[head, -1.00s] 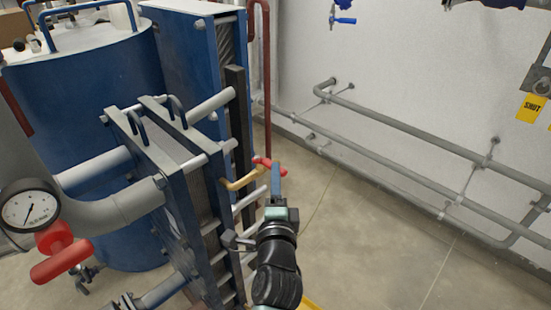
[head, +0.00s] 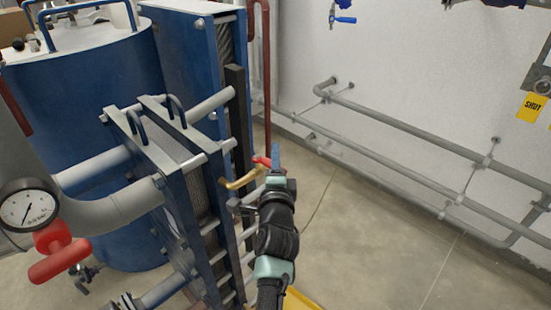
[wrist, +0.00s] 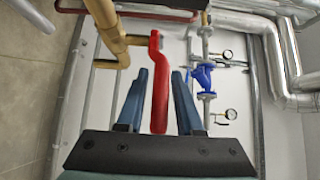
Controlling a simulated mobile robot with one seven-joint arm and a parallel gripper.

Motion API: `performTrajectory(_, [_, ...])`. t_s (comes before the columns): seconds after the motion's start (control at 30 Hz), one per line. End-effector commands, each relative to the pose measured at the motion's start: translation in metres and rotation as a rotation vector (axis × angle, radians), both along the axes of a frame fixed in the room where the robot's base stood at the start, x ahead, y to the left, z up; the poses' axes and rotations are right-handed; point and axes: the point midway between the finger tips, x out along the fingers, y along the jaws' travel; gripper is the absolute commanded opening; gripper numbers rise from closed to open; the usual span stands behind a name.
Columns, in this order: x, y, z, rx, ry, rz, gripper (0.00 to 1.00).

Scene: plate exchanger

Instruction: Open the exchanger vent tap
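The vent tap has a brass pipe (head: 240,182) and a red lever (head: 262,161) at the right side of the blue plate exchanger (head: 170,152). In the wrist view the red lever (wrist: 160,85) hangs down from the brass tap (wrist: 108,35), its free end between my gripper's two blue fingers. My gripper (wrist: 159,85) is open, with a gap visible on each side of the lever. In the head view my gripper (head: 275,154) is just right of the lever and partly hides it. I cannot tell whether either finger touches the lever.
A pressure gauge (head: 28,208) and a larger red-handled valve (head: 60,252) are at the left. Grey pipes (head: 420,135) run along the wall at right, with a yellow SHUT tag (head: 531,107) above. The floor (head: 390,240) between is clear.

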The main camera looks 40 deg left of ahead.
Motion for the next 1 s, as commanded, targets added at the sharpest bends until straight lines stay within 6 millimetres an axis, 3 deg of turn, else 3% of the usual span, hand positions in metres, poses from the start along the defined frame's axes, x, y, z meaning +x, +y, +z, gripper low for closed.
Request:
performTrajectory(0.03, [0.0000, -0.0001, -0.0001, 0.000, 0.000, 0.000, 0.25])
performTrajectory(0.17, [0.0000, -0.0003, -0.0001, 0.000, 0.000, 0.000, 0.01])
performTrajectory(0.2, [0.0000, -0.0003, -0.0001, 0.000, 0.000, 0.000, 0.00])
performTrajectory(1.0, [0.0000, -0.0006, -0.0006, -0.001, 0.001, -0.001, 0.00])
